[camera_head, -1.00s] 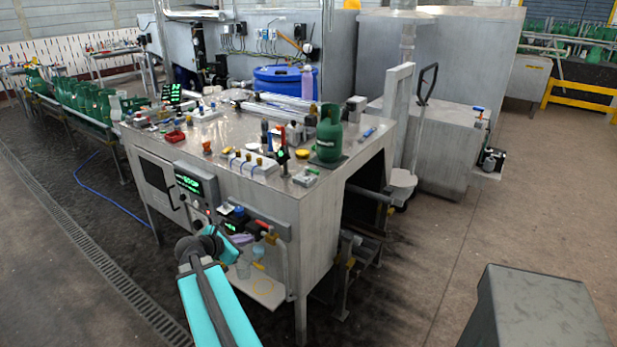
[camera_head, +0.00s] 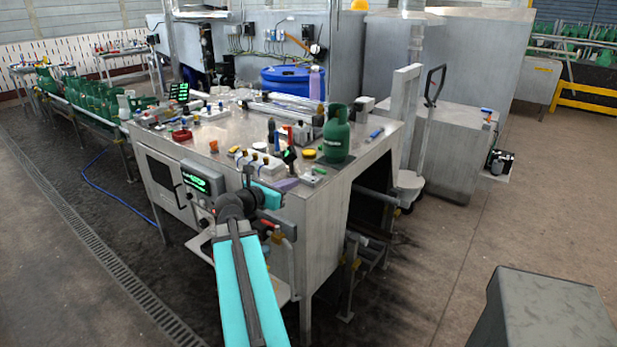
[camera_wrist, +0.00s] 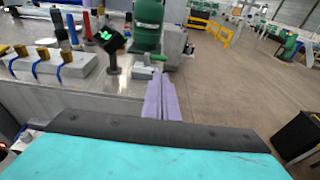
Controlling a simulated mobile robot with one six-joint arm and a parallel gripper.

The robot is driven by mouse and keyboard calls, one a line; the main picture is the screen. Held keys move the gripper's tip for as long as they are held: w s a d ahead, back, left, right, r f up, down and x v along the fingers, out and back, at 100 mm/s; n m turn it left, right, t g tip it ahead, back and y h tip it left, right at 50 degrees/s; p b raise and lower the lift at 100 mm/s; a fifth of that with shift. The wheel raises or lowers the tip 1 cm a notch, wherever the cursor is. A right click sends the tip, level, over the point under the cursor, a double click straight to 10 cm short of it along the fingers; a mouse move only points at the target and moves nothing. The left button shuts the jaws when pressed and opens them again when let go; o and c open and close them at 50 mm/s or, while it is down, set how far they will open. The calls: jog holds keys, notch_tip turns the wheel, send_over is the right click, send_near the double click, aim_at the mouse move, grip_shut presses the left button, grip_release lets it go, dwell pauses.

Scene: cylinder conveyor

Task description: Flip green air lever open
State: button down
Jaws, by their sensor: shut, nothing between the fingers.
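A small grey valve block with a green lever (camera_wrist: 143,72) sits near the table's right front corner, just beyond and left of my fingertips in the wrist view. In the head view the green lever (camera_head: 318,170) is small, and its exact angle cannot be told. My gripper (camera_wrist: 160,78) has purple fingers pressed together with nothing between them. In the head view my gripper (camera_head: 288,184) is at the table's front edge, short of the lever. Contact with the valve cannot be told.
A green gas cylinder (camera_head: 337,138) stands just behind the lever. A black post with a green display (camera_head: 290,155) and a white block with brass fittings and blue hoses (camera_wrist: 55,65) are to the left. Open floor (camera_wrist: 240,75) lies to the right.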

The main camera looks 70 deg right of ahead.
aim_at(321, 171)
jog(key=shift+p+x, duration=1.55)
jog(key=shift+x, duration=5.4)
jog(key=shift+s+d, duration=0.1)
jog(key=shift+d, duration=0.25)
jog(key=shift+a, duration=0.35)
jog(key=shift+w+a+r, duration=0.1)
jog(key=shift+w+a, duration=0.1)
jog(key=shift+w, duration=0.15)
jog(key=shift+n+t, duration=0.3)
jog(key=shift+t, duration=0.1)
